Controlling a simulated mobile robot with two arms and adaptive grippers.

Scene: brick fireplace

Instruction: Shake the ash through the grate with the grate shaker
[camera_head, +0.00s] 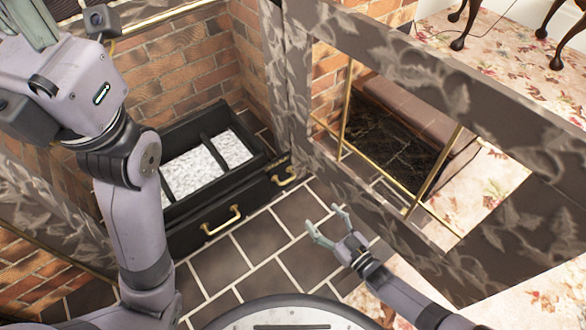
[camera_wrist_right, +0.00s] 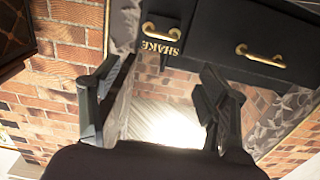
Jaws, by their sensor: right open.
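The black grate box (camera_head: 186,128) stands in the brick fireplace, with a pale ash bed (camera_head: 205,168) between its bars. Its front has a small brass handle (camera_head: 285,177) at the right and a longer brass drawer handle (camera_head: 222,220) at the left. In the right wrist view the small handle (camera_wrist_right: 160,33) is marked SHAKE, and the longer handle (camera_wrist_right: 262,55) is to its right. My right gripper (camera_head: 328,222) is open and empty above the tiles, apart from the small handle. A part of my left gripper (camera_head: 32,22) shows at the top left edge; its fingertips are hidden.
A dark marbled surround (camera_head: 300,75) stands right of the grate, with a brass-framed opening (camera_head: 345,110) in it. Dark hearth tiles (camera_head: 250,235) lie clear before the grate. A floral carpet (camera_head: 490,185) and wooden furniture legs (camera_head: 460,30) are farther right. Brick walls (camera_head: 180,60) enclose the grate.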

